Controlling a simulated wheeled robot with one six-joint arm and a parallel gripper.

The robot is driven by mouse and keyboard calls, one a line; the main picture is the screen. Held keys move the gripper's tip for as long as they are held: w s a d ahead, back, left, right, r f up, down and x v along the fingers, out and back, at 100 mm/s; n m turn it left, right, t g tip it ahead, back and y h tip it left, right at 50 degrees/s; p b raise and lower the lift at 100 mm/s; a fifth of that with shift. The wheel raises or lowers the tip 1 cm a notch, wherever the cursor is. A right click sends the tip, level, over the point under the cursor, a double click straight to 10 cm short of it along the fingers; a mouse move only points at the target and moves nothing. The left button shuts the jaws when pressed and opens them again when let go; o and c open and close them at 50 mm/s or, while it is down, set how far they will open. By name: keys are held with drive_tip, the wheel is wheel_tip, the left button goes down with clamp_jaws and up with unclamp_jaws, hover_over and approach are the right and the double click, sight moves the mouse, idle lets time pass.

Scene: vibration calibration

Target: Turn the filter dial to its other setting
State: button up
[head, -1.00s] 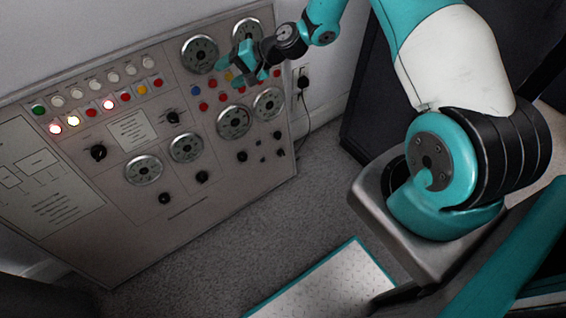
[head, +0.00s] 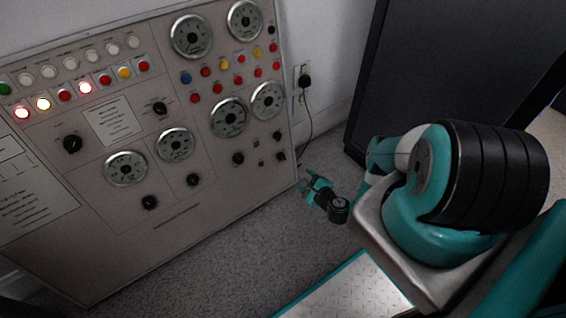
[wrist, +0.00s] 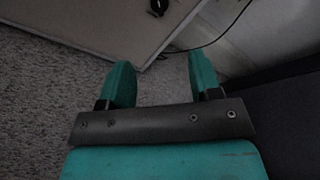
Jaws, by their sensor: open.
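The control panel (head: 95,250) carries several black knobs, among them a large one at the left (head: 73,143), one beside the label plate (head: 159,108), and lower ones (head: 150,202) (head: 193,180) (head: 238,158). Their labels are too small to read, so I cannot tell which is the filter dial. My gripper (head: 306,181) is open and empty, low by the panel's lower right corner and apart from every knob. In the wrist view my gripper (wrist: 160,64) shows both fingers spread over carpet and the panel's lower edge, with a black knob (wrist: 157,6) at the top.
Round gauges (head: 191,36), coloured buttons and lit lamps (head: 85,88) fill the panel. A wall socket with a plug and hanging cable (head: 305,82) is right of it. A dark cabinet (head: 440,70) stands at the right.

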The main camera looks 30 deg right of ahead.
drive_tip(key=b, duration=1.1)
approach(283, 159)
drive_tip(key=w, duration=0.1)
drive_tip(key=b+x, duration=0.7)
drive_tip(key=b, duration=0.8)
drive_tip(key=shift+a, duration=0.1)
drive_tip(key=shift+b+x, duration=0.35)
drive_tip(key=shift+x, duration=0.4)
drive_tip(key=shift+c, duration=0.2)
drive_tip(key=c, duration=0.9)
drive_tip(key=shift+o, duration=0.2)
